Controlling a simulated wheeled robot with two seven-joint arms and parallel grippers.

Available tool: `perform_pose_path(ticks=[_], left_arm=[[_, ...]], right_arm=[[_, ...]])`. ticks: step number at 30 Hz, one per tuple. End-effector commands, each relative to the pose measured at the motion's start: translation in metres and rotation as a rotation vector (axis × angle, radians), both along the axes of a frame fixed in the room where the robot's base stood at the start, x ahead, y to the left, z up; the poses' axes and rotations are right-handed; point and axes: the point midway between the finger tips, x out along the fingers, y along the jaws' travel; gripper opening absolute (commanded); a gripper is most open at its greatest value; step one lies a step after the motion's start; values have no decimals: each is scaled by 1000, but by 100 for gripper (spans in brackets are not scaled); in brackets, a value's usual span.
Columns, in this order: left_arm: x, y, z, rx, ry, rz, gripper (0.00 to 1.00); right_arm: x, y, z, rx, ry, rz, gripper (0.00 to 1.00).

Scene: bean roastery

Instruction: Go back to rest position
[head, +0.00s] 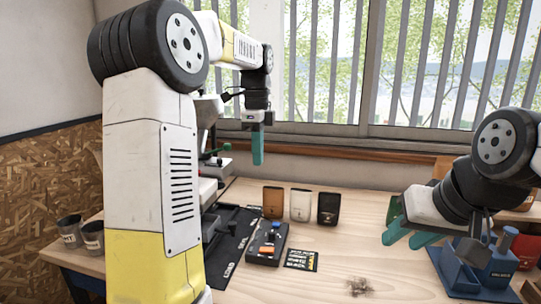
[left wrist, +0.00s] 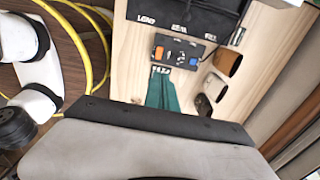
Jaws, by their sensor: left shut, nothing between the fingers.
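My left gripper (head: 257,163) hangs in the air in front of the window, high above the back of the table. Its teal fingers point down, and in the left wrist view they lie together (left wrist: 162,92), shut with nothing between them. My left arm stands large across the left of the head view and hides part of the table and the machine behind. My right gripper (head: 398,242) is at the right, over the table. Its two teal fingers show a gap between them, with nothing seen in it.
The wooden table (head: 330,272) holds three pouches, brown (head: 273,202), white (head: 300,205) and black (head: 328,208), and a dark control box (head: 267,245). A blue holder (head: 487,270) stands below my right gripper. A small brown pile (head: 359,287) lies in front. Metal cups (head: 92,236) stand left.

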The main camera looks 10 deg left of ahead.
Motion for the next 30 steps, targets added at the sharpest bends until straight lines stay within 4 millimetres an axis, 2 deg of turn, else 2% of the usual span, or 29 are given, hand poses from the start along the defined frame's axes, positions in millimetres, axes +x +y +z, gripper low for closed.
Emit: perform_pose_path(ticks=[5, 8, 13, 18, 21, 25, 30], left_arm=[[-17, -3, 8, -10, -38, 94, 0], [-45, -7, 14, -36, -96, 257, 0], [-108, -16, 15, -143, -205, 636, 0], [-169, -24, -3, -303, -272, 1020, 0], [-197, -28, -19, -403, -285, 1214, 0], [-222, -33, -37, -506, -280, 1394, 0], [-234, -36, -47, -566, -271, 1495, 0]], right_arm=[[0, 0, 0, 0, 0, 0, 36], [0, 0, 0, 0, 0, 0, 36], [0, 0, 0, 0, 0, 0, 36], [0, 0, 0, 0, 0, 0, 36], [0, 0, 0, 0, 0, 0, 36], [0, 0, 0, 0, 0, 0, 36], [0, 0, 0, 0, 0, 0, 36]])
